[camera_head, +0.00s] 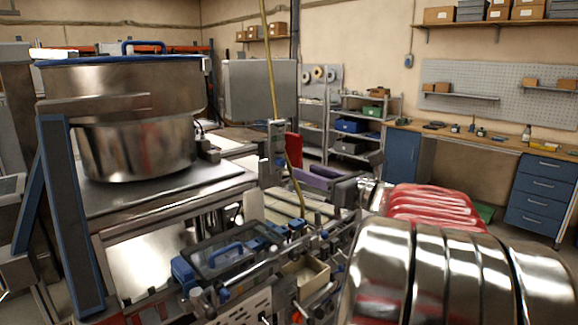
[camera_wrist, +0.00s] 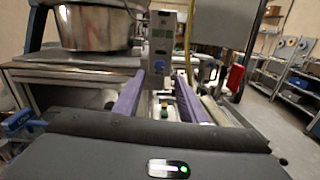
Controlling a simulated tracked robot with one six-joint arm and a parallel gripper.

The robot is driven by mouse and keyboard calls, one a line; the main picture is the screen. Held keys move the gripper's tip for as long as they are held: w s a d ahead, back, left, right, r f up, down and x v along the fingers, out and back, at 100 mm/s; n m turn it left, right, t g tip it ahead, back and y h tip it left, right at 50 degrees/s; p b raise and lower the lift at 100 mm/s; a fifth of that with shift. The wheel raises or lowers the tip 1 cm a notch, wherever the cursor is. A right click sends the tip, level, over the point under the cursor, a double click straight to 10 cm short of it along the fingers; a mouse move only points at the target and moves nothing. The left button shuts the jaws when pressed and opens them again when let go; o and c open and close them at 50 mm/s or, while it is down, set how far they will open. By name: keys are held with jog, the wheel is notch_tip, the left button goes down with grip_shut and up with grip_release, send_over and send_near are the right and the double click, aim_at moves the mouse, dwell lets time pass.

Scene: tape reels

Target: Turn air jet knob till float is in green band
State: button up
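A grey upright air-flow unit (camera_wrist: 162,50) stands ahead of my gripper in the wrist view, with a small green area on its upper face. The float is too small to make out. In the head view my gripper (camera_head: 305,171) is right of the unit.
A large steel bowl feeder (camera_head: 135,110) stands on a bench at left. A yellow hose (camera_head: 270,60) hangs past the unit. A red part (camera_head: 293,147) is close behind my gripper. Machine rails and a blue-handled cover (camera_head: 228,252) lie below. Shelves and a workbench are farther back.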

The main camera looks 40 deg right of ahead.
aim_at(284, 163)
jog(key=w, duration=0.8)
jog(key=shift+w+a, duration=0.1)
jog(key=shift+w, duration=0.2)
jog(key=shift+c, duration=0.5)
grip_shut()
